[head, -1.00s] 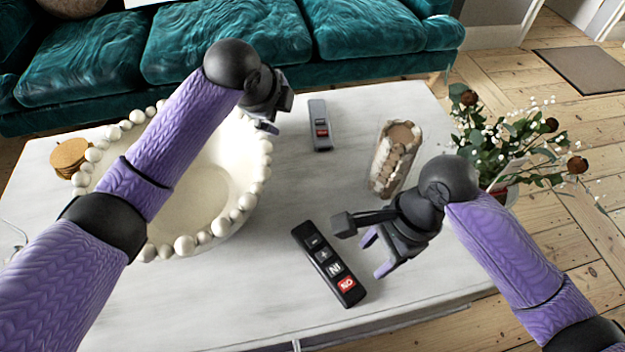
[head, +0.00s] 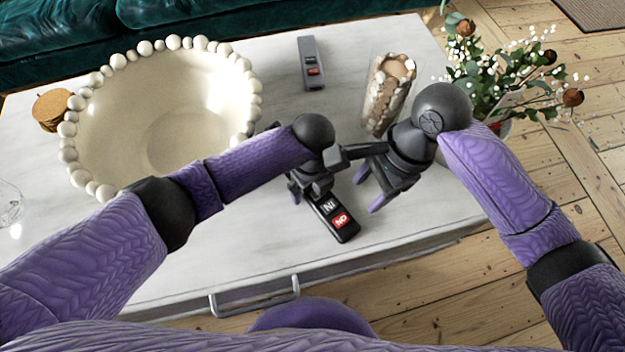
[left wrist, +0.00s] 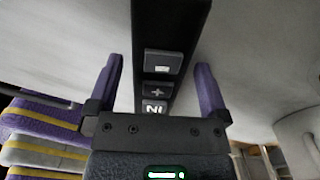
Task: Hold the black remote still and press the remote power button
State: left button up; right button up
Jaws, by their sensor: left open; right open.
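The black remote (head: 340,222) lies on the white table near its front edge. Its red button and one grey button show in the head view; my left gripper hides the rest. In the left wrist view the remote (left wrist: 157,25) runs between the two purple fingers, with several grey buttons in sight. My left gripper (head: 308,190) is open over the remote's far part, one finger to each side; I cannot tell whether they touch it. My right gripper (head: 372,190) is open and empty, just right of the remote and close to the left gripper.
A grey remote (head: 312,62) lies at the back of the table (head: 250,262). A large beaded bowl (head: 90,130) stands left. A shell-covered vase (head: 388,92) stands behind my right gripper, with flowers (head: 520,85) farther right. Coasters (head: 50,108) are at the left.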

pick_arm(q)
jog(key=shift+f, duration=0.1)
jog(key=shift+c, duration=0.3)
jog(key=c, duration=1.2)
pick_arm(e)
grip_shut()
dwell(1.1)
